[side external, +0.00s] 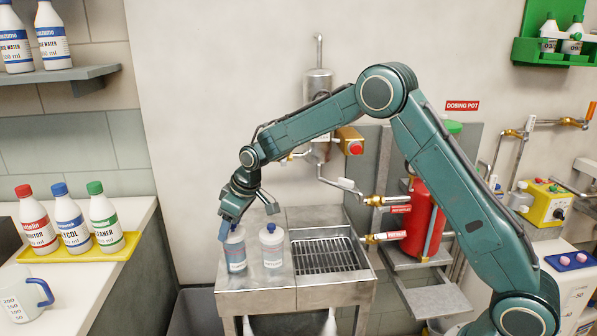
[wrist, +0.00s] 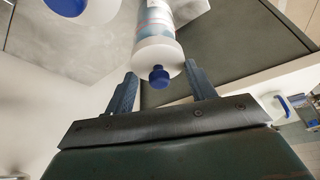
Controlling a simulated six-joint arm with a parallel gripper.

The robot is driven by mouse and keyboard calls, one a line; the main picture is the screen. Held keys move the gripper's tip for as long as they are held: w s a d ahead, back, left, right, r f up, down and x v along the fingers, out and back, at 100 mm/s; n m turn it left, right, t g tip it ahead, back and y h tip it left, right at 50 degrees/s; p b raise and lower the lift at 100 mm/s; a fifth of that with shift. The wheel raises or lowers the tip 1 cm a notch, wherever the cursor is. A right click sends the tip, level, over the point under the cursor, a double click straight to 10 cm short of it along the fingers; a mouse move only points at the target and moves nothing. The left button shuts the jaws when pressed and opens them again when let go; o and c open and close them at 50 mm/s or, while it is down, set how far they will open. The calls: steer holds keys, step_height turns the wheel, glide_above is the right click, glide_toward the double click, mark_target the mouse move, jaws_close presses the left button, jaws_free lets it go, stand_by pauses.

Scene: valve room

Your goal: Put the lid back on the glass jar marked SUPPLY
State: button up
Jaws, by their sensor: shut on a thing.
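Two clear jars with white tops stand on the steel bench: a left jar (side external: 236,256) and a right jar (side external: 272,254). Their labels are too small to read, so I cannot tell which is marked SUPPLY. My gripper (side external: 246,220) is low over the left jar, pointing down. In the wrist view, a white lid with a blue knob (wrist: 160,77) sits between the two fingers of my gripper (wrist: 161,88), which is shut on it. The lid is in line with the jar's top (wrist: 155,42); whether it is seated or slightly above is unclear.
The steel bench (side external: 255,298) has a drain grate (side external: 325,254) to the right of the jars. Brass taps and pipes (side external: 375,201) and a red cylinder (side external: 423,220) stand farther right. Bottles on a yellow tray (side external: 85,250) and a mug (side external: 22,298) are at the left.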

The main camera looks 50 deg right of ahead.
stand_by(0.8)
steer(key=o, duration=1.5)
steer(key=shift+c, duration=0.2)
steer(key=shift+r, duration=0.15)
steer(key=shift+r, duration=3.35)
jaws_close()
steer(key=shift+f, duration=2.5)
